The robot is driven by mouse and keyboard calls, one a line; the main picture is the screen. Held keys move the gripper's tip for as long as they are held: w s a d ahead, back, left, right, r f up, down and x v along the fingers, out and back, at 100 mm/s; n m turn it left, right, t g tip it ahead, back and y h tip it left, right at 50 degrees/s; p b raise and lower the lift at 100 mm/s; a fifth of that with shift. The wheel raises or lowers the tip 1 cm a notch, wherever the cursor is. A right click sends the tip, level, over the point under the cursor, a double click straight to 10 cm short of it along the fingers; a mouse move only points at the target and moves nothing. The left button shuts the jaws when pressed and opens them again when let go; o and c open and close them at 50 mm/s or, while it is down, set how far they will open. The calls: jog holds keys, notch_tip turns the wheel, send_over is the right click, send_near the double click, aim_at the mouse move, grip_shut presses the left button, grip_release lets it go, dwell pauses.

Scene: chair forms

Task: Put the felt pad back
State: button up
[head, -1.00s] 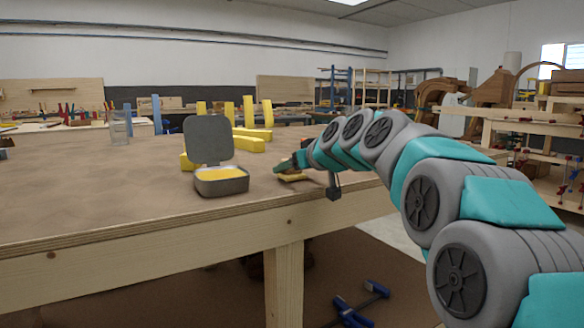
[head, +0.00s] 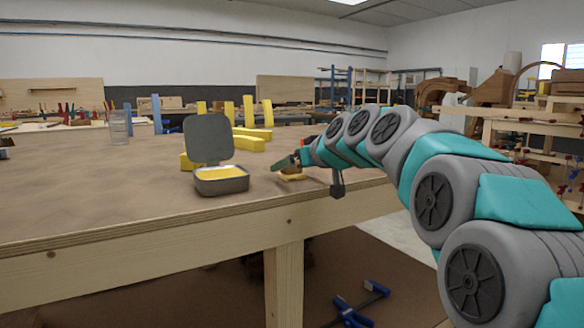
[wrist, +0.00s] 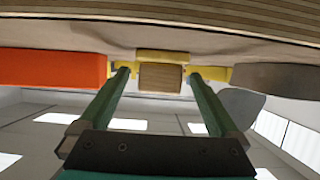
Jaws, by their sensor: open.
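A small piece with a yellow layer under a wooden block, seemingly the felt pad (head: 291,177), lies on the workbench below my gripper (head: 282,164). In the wrist view, which looks upside down, the yellow layer (wrist: 162,57) lies against the bench and the wooden block (wrist: 161,78) shows between the fingertips. My gripper (wrist: 160,76) is open, with a finger on each side of the block and a gap on both sides. An open grey tin (head: 221,187) with yellow inside stands left of my gripper, its lid (head: 209,139) upright.
The workbench (head: 90,205) is clear in front and left of the tin. Yellow blocks (head: 249,143) stand behind it, and a clear glass (head: 119,128) stands at the back left. An orange thing (wrist: 50,69) is close beside my gripper in the wrist view.

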jog(key=v, duration=1)
jog(key=shift+s+d+b, duration=0.2)
jog(key=shift+s+b, duration=0.1)
jog(key=shift+b, duration=0.1)
jog(key=shift+r, duration=0.1)
jog(key=s+d+f+m+g+h, duration=0.1)
jog(key=s+f+g, duration=0.1)
jog(key=s+f, duration=0.4)
jog(key=s+f+g+h, duration=0.1)
jog(key=s+f+g, duration=0.15)
jog(key=f, duration=0.55)
jog(key=s+d+f+m+g+h, duration=0.2)
jog(key=s+d+f, duration=0.2)
jog(key=s+f, duration=0.4)
jog(key=s+d+f+m+g+h, duration=0.1)
jog(key=s+d+f+m+g, duration=0.1)
jog(key=s+d+f, duration=0.3)
jog(key=s+d+f+m+g+h, duration=0.1)
jog(key=s+d+f+g, duration=0.3)
jog(key=s+f, duration=0.9)
jog(key=s+h, duration=0.1)
jog(key=s, duration=0.7)
jog(key=shift+d+f+m+h, duration=0.2)
jog(key=shift+m+h, duration=0.1)
jog(key=shift+m, duration=0.1)
jog(key=shift+s+g, duration=0.1)
jog(key=shift+g, duration=0.15)
